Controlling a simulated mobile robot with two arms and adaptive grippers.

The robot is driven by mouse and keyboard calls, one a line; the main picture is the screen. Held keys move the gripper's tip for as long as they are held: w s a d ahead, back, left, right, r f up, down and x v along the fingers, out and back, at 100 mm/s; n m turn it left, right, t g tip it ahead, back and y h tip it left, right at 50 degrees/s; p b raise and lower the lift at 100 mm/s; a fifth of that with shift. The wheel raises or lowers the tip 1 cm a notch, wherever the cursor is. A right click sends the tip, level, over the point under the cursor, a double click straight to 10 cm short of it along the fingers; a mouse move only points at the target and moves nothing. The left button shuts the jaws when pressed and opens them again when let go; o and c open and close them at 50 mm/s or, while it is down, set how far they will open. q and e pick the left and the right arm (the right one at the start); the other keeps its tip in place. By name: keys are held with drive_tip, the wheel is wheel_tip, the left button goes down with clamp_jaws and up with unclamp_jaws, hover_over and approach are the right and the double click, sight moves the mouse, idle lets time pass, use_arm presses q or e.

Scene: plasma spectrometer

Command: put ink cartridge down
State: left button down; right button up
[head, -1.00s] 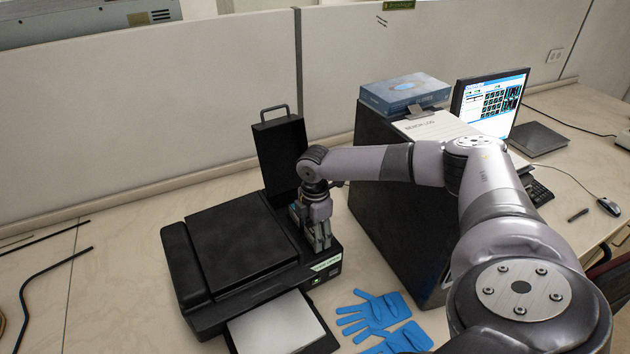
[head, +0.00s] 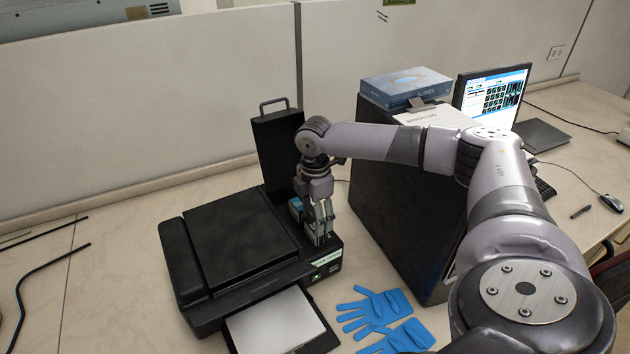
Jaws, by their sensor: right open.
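The black printer (head: 180,262) stands on the bench with its side lid (head: 277,150) raised upright. My right gripper (head: 318,238) points down at the open bay on the printer's right side. Its fingers are open, and the arm comes in from the right. A small ink cartridge with a blue top (head: 296,204) shows in the bay, just left of and behind the fingers. The fingers hide part of the bay, so I cannot tell whether anything else sits between or below them. My left gripper is not in view.
Blue gloves (head: 375,308) lie on the bench in front of the printer. A dark cabinet (head: 395,215) with a blue glove box (head: 405,86) on top stands close to the right. Paper (head: 275,322) lies in the printer's front tray. Bench left of the printer is mostly clear.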

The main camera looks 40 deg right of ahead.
wheel_tip(320, 180, up, 7)
drive_tip(key=b, duration=0.1)
drive_tip(key=shift+b, duration=0.4)
idle(0.3)
